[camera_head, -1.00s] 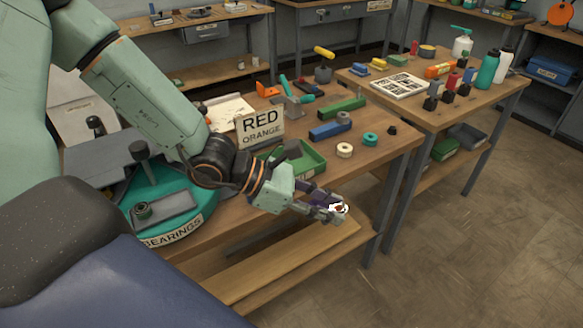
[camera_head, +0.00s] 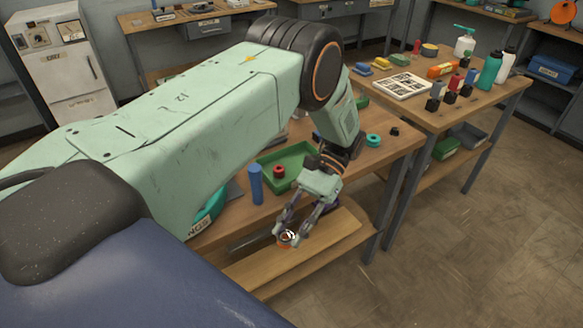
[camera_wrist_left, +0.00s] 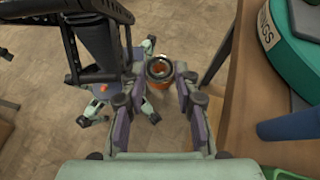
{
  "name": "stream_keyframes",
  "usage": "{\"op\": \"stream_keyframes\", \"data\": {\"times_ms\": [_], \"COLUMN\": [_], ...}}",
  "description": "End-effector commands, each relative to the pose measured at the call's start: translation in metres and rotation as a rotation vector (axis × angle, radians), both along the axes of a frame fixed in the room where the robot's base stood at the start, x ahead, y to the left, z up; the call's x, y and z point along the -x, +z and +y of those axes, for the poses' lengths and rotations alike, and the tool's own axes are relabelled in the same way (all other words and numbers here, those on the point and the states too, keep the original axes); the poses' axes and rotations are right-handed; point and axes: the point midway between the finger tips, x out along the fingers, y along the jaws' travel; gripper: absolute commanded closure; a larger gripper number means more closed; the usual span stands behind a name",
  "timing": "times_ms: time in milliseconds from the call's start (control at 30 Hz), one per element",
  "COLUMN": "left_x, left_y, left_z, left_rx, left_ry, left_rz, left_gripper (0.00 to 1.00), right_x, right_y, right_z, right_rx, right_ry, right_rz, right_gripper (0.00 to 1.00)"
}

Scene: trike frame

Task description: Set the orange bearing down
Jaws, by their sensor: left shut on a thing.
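My left gripper (camera_head: 290,232) is shut on the orange bearing (camera_head: 285,241), a small ring with a metallic face and an orange outer edge. The bearing also shows between the fingertips in the left wrist view (camera_wrist_left: 158,84). In that view it is held off the bench's edge, with floor behind it. In the head view it appears in front of the lower wooden shelf. The green tray (camera_head: 300,170) lies on the bench above the gripper in the picture, with a red ring (camera_head: 279,171) in it. The right gripper is not in view.
A blue cylinder (camera_head: 256,185) stands left of the tray. The teal BEARINGS turntable is mostly hidden by my arm in the head view and shows at the upper right in the wrist view (camera_wrist_left: 284,45). A teal ring (camera_head: 373,141) lies at the bench's right end.

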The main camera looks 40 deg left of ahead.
Motion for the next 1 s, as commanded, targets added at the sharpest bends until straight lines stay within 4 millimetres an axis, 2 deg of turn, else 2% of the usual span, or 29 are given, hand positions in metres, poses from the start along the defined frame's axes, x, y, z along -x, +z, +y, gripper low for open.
{"op": "stream_keyframes", "data": {"times_ms": [33,167,267,433,633,700,767,900,1000], "left_x": [-0.006,-0.028,-0.052,-0.105,-0.163,-0.177,-0.185,-0.190,-0.191], "left_y": [0.004,0.017,0.032,0.069,0.110,0.111,0.101,0.082,0.076], "left_z": [0.008,0.036,0.055,0.084,0.103,0.106,0.108,0.110,0.110], "left_rx": [-0.002,-0.003,-0.004,-0.003,0.002,0.004,0.007,0.005,0.005], "left_ry": [-0.128,-0.451,-0.701,-1.130,-1.575,-1.686,-1.748,-1.784,-1.791], "left_rz": [-0.002,-0.002,-0.003,-0.004,-0.003,-0.001,0.000,-0.001,-0.002], "left_gripper": [1.00,1.00,1.00,1.00,1.00,1.00,1.00,1.00,1.00], "right_x": [0.000,0.000,0.000,0.000,0.000,0.000,0.000,0.000,0.000], "right_y": [0.002,0.004,0.005,0.007,0.002,-0.005,-0.016,-0.030,-0.033], "right_z": [0.000,0.000,0.000,0.000,0.000,0.000,0.000,0.000,0.000], "right_rx": [0.000,0.000,0.000,0.000,0.000,0.000,0.000,0.000,0.000], "right_ry": [0.000,0.000,0.000,0.000,0.000,0.000,0.000,0.000,0.000], "right_rz": [0.000,0.000,0.000,0.000,0.000,-0.001,-0.001,0.000,0.000], "right_gripper": [0.60,0.60,0.60,0.60,0.60,0.60,0.60,0.60,0.60]}}
